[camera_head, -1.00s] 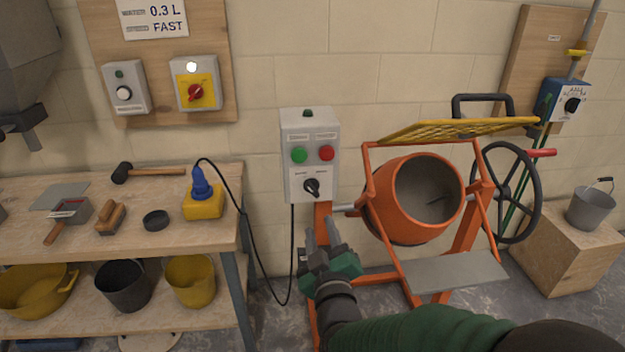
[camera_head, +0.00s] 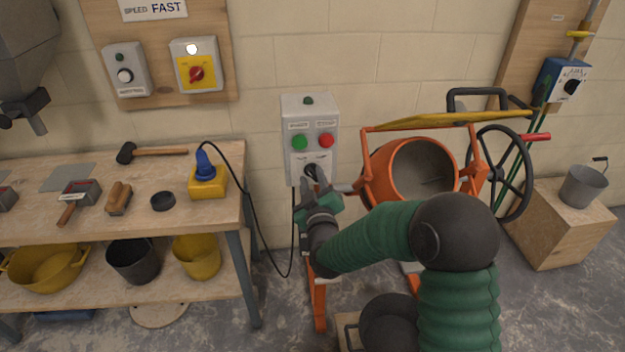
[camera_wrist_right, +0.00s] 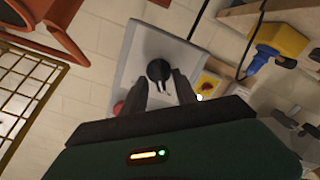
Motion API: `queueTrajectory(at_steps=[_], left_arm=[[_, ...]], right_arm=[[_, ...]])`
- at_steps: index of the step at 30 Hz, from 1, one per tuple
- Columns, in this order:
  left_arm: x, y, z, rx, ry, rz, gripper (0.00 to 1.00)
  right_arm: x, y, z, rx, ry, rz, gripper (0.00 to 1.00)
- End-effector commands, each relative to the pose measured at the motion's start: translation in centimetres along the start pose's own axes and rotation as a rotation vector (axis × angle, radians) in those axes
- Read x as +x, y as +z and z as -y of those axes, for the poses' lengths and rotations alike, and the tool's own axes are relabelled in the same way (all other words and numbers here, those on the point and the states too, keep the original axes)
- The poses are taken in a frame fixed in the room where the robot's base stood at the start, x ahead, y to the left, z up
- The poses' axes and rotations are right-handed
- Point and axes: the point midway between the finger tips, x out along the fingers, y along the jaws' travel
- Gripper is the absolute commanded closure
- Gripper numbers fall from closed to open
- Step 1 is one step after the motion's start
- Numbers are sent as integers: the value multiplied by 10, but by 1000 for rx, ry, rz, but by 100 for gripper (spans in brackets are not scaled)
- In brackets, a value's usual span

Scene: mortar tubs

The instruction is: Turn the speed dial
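The speed dial (camera_wrist_right: 159,71) is a black knob low on the grey control box (camera_head: 310,105), below a green button (camera_head: 299,142) and a red button (camera_head: 326,140). In the head view my right gripper (camera_head: 309,182) is at the dial and partly covers it. In the right wrist view my right gripper (camera_wrist_right: 159,92) is open, with one finger on each side of the dial's lower part. I cannot tell whether the fingers touch it. My left gripper is not in view. A sign (camera_head: 153,9) reads FAST beside the word SPEED.
The orange mixer (camera_head: 407,178) stands just right of the box. A workbench (camera_head: 150,222) with tools is at left, and a black cable (camera_head: 248,212) hangs between bench and box. A red and yellow switch (camera_head: 197,73) is on the wall board.

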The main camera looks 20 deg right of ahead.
Motion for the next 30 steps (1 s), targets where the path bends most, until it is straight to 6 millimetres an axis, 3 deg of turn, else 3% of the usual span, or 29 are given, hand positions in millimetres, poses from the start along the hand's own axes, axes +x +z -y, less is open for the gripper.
queueTrajectory(at_steps=[3,11,30], left_arm=[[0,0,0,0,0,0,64],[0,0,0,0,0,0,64],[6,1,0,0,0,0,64]], right_arm=[[0,0,0,0,0,0,67],[0,0,0,0,0,1,100],[-1,1,1,90,-1,0,100]])
